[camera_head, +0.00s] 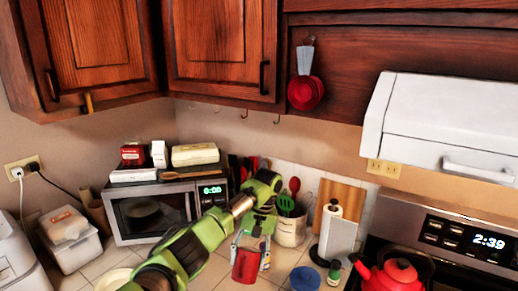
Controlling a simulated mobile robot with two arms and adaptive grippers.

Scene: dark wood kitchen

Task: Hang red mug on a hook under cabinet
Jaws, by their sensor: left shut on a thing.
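The red mug (246,266) is low in the middle of the head view, above the tiled counter. My left gripper (251,257) points down and is shut on it, with a finger on either side. I cannot tell whether the mug touches the counter, and its handle is not clear. Small dark hooks (244,114) hang in a row under the wooden cabinet (222,50), and another hook (277,119) is near its right end. The hooks that I see are empty, well above the mug. My right gripper is not in view.
A microwave (150,215) with boxes on top stands left of the mug. Behind and right are a utensil crock (291,231), a paper towel holder (337,238), a blue lid (305,279) and a red kettle (392,276). Red measuring cups (306,93) hang beside the cabinet.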

